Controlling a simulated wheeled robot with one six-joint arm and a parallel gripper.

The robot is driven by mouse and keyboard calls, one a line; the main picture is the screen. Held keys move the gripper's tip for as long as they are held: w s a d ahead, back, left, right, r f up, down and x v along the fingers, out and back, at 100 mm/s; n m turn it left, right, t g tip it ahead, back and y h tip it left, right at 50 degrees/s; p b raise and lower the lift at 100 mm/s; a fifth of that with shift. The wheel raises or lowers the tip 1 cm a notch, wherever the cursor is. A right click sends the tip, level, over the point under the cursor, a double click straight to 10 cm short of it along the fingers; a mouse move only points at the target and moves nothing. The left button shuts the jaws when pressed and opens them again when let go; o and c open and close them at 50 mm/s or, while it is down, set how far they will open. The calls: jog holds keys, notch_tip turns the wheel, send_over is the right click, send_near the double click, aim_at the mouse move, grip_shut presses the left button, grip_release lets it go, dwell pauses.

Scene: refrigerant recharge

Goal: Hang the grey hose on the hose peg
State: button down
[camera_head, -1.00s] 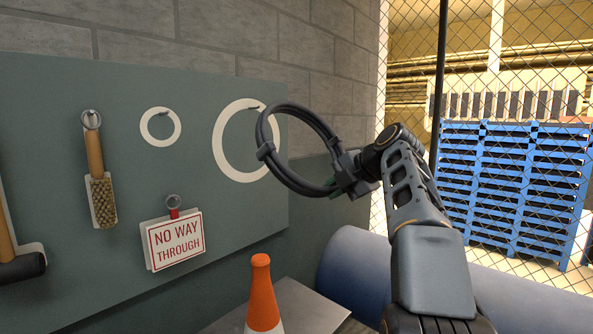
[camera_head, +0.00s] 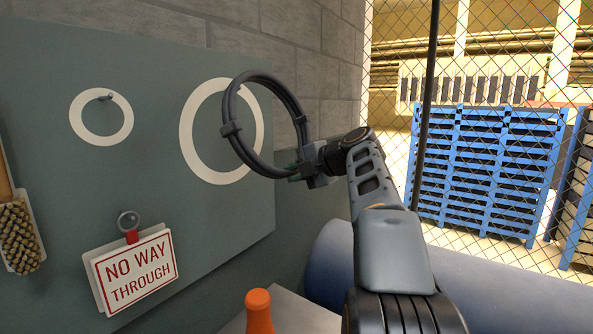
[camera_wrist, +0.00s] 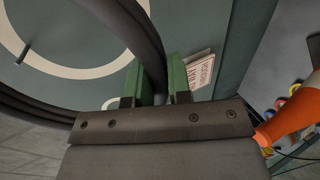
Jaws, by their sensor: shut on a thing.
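The grey hose (camera_head: 231,128) is a dark coiled loop with ties around it, held upright in front of the board's right part. My gripper (camera_head: 306,166) is shut on the coil's lower right side. In the wrist view the green fingers (camera_wrist: 162,84) pinch the hose (camera_wrist: 147,45). Behind the hose is a large white ring outline (camera_head: 190,130). Its peg is hidden behind the loop's top in the head view. In the wrist view a short dark peg (camera_wrist: 22,53) shows at the white outline. I cannot tell how far the hose is from the board.
The grey-green board (camera_head: 60,200) also carries a small ring outline (camera_head: 74,115) with a peg (camera_head: 105,97), a hanging "No way through" sign (camera_head: 135,270) and a brush (camera_head: 18,235). An orange cone (camera_head: 259,310) stands below. A chain-link fence (camera_head: 400,60) is at right.

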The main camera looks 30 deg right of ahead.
jog(key=w+a+p, duration=0.3)
jog(key=w, duration=0.3)
jog(key=shift+w+f, duration=0.3)
dwell(0.5)
jog(key=shift+w, duration=0.1)
dwell(0.4)
jog(key=shift+b, duration=0.75)
dwell(0.8)
jog(key=shift+w+f, duration=0.1)
dwell(0.4)
jog(key=shift+w+a+f+b, duration=0.15)
jog(key=shift+w+b, duration=0.1)
jog(key=shift+b, duration=0.2)
